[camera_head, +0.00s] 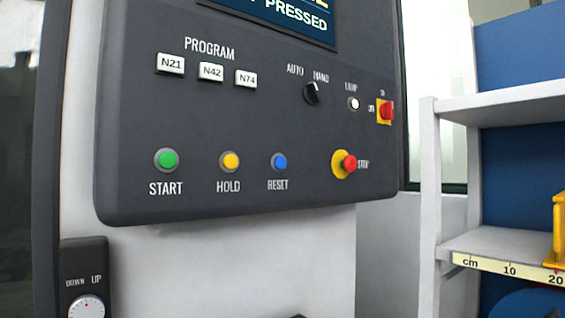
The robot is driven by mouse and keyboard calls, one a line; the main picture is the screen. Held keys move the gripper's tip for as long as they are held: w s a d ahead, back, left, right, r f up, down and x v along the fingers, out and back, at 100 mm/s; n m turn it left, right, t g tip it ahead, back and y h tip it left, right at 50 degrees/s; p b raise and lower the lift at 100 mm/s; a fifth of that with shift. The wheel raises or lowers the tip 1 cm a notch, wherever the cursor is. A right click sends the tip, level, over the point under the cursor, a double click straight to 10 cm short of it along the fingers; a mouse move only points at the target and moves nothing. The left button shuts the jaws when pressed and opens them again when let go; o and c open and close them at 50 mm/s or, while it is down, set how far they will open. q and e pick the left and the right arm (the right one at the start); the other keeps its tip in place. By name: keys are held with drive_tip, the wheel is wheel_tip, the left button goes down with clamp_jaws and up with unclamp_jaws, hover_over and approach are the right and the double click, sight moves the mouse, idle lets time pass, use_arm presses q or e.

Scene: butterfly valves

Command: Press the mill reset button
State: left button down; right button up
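The control panel (300,200) is a dark plate on a light grey machine. The reset button (280,161) is a round blue button above the label "RESET", in the lower row of the panel. The yellow hold button (230,160) and the green start button (167,159) are to its left. The red stop button (349,164) on a yellow base is to its right. A screen (285,12) at the top edge is cut off and shows the word "PRESSED". Neither of my grippers shows in this view.
Above are program buttons N21 (171,64), N42 (211,72) and N74 (246,79), a black selector knob (312,93), a white lamp (353,104) and a red switch (386,111). A small dial box (86,280) is lower left. A shelf (500,108) stands right.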

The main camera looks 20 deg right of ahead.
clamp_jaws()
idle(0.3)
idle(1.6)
